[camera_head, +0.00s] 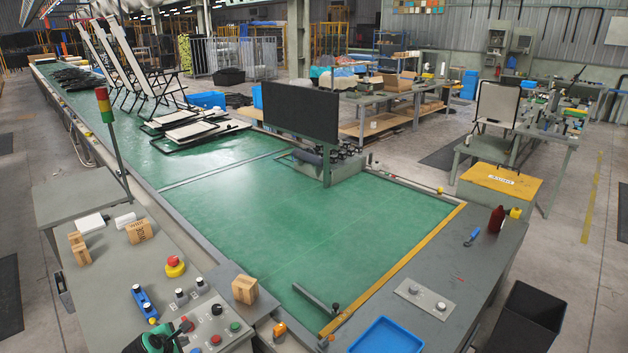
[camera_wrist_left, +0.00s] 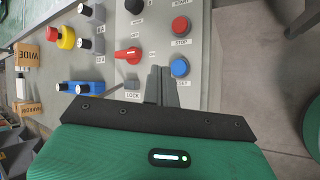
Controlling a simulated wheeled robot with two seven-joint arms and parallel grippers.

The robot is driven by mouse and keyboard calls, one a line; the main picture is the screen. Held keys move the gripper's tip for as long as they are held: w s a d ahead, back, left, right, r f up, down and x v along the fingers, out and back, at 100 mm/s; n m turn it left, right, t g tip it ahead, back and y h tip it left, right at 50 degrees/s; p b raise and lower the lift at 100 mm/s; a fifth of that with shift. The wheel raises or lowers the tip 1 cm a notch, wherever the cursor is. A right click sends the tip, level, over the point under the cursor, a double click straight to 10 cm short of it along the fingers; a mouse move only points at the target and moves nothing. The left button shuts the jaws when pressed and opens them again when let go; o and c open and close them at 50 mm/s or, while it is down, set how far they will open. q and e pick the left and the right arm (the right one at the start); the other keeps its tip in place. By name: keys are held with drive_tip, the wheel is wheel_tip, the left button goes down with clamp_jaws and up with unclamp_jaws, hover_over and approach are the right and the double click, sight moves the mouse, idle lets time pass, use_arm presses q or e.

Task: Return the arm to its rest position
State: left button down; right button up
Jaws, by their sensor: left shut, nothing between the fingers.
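My left gripper (camera_head: 178,335) is at the bottom edge of the head view, low over the grey control panel (camera_head: 245,338), and only its front part shows. In the left wrist view the fingers of my left gripper (camera_wrist_left: 160,72) are shut together and empty. They lie between a red selector knob (camera_wrist_left: 128,54) and a blue button (camera_wrist_left: 180,68). A red stop button (camera_wrist_left: 180,25) is farther ahead. I cannot tell whether the fingertips touch the panel. My right gripper is in neither view.
A blue switch box (camera_head: 145,302) and a red emergency button (camera_head: 174,264) stand near the gripper. Cardboard boxes (camera_head: 244,290) sit on the bench. The green conveyor (camera_head: 300,220) is clear at its near end; folded loungers (camera_head: 190,130) lie beyond, left of a dark screen (camera_head: 300,111).

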use_arm(q)
drive_tip(key=s+d+r+m+g, duration=0.2)
drive_tip(key=s+d+r+m, duration=0.2)
drive_tip(key=s+d+m, duration=0.65)
drive_tip(key=s+d+r+m+g, duration=0.1)
drive_tip(key=s+d+r+m, duration=0.2)
drive_tip(key=s+m, duration=0.8)
drive_tip(key=s+d+r+m+g, duration=0.2)
drive_tip(key=s+d+r+m, duration=0.4)
drive_tip(key=s, duration=1.1)
wheel_tip(320, 180, down, 38)
drive_tip(key=f+n+g+b, duration=0.1)
drive_tip(key=g+b, duration=0.1)
drive_tip(key=b, duration=0.3)
drive_tip(key=s+a+f+b, duration=0.2)
drive_tip(key=s+f+b, duration=0.1)
drive_tip(key=s+f, duration=1.6)
wheel_tip(320, 180, down, 4)
drive_tip(key=shift+s+a+r+g+y+b, duration=0.1)
drive_tip(key=shift+s+a+g+y+b, duration=0.2)
drive_tip(key=shift+a+g, duration=0.1)
